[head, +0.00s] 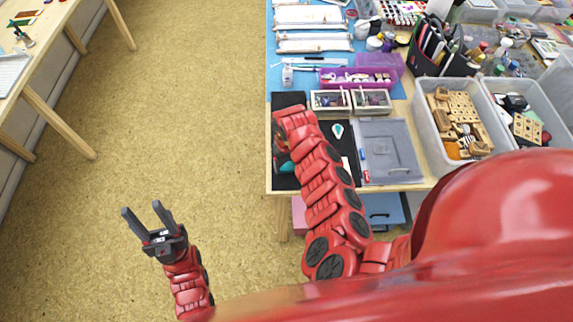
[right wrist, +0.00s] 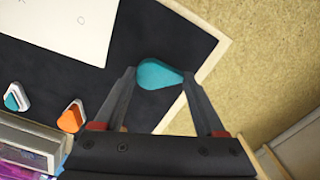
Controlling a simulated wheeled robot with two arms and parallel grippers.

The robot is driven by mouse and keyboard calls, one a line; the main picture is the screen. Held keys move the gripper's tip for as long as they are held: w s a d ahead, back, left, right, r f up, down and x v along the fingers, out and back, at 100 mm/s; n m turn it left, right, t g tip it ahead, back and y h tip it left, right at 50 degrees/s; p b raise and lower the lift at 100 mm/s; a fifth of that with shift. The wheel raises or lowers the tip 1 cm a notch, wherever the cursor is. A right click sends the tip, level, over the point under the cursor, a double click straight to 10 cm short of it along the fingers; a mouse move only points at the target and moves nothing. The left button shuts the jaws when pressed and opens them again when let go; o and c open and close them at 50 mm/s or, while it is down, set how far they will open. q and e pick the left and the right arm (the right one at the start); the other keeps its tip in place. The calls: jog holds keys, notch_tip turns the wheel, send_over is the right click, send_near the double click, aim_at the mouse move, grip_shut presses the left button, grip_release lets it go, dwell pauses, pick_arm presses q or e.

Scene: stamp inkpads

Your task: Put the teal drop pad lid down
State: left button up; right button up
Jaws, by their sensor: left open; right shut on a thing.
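The teal drop pad lid (right wrist: 160,74) is between the fingertips of my right gripper (right wrist: 159,76), which is shut on it. It also shows in the head view (head: 287,167) at the left part of the black mat (head: 285,100). I cannot tell whether it touches the mat. In the head view my right arm hides most of that gripper. A white-rimmed teal drop pad (right wrist: 15,98) lies on the mat; it shows in the head view (head: 338,130) too. My left gripper (head: 141,210) is open and empty above the floor.
An orange drop pad (right wrist: 72,117) lies beside the teal pad. A white sheet (right wrist: 70,22) lies on the mat. A grey flat case (head: 388,148) and small framed boxes (head: 330,99) border the mat. The table's wooden edge is close to the lid.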

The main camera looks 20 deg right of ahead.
jog(key=shift+f, duration=0.65)
jog(key=shift+f, duration=0.1)
